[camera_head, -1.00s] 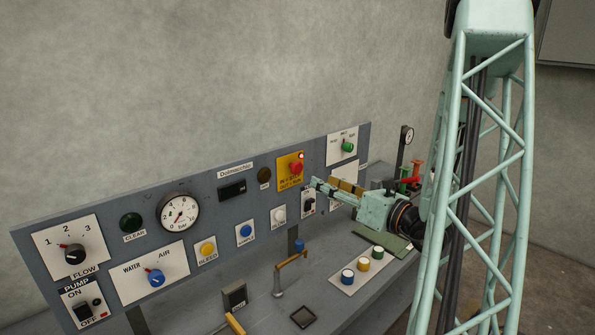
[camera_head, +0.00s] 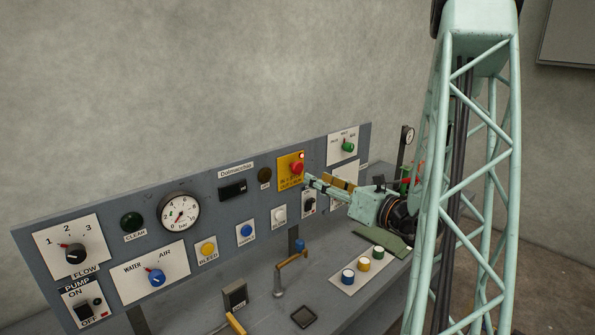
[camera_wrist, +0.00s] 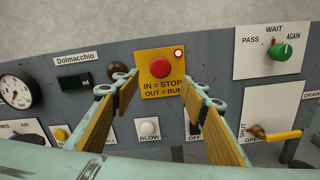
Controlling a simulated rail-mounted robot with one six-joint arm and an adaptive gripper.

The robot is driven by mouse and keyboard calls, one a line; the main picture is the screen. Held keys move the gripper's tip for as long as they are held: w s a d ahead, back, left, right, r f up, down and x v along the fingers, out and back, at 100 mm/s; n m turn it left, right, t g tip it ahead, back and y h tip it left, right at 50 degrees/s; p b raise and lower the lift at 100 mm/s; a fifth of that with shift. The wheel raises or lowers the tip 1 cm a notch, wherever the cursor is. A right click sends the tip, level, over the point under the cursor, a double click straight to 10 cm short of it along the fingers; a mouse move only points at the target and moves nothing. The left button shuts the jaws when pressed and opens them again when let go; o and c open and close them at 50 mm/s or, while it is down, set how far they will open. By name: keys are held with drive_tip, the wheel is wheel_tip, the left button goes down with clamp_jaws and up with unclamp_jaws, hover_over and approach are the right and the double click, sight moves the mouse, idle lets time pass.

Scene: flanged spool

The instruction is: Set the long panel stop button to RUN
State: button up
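The stop button is a red mushroom button (camera_wrist: 160,68) on a yellow plate (camera_wrist: 163,84) reading "IN = STOP, OUT = RUN", with a lit red lamp (camera_wrist: 178,53) at its upper right. The button also shows in the head view (camera_head: 297,168) on the long grey panel (camera_head: 60,230). My gripper (camera_wrist: 158,88) is open, its two fingers spread left and right of the plate in the wrist view. The button lies between and beyond the fingertips, apart from them. In the head view the fingers point at the panel just below and right of the plate. I cannot tell whether the button is in or out.
A green WAIT knob (camera_wrist: 280,52) is to the right, with a SHUT lever (camera_wrist: 275,134) below it. A white BLOW button (camera_wrist: 149,130) is beneath the plate. A block with coloured buttons (camera_head: 363,265) stands on the bench below my gripper.

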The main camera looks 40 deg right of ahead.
sight(299, 170)
drive_tip(key=shift+w, duration=5.45)
drive_tip(key=shift+c, duration=0.5)
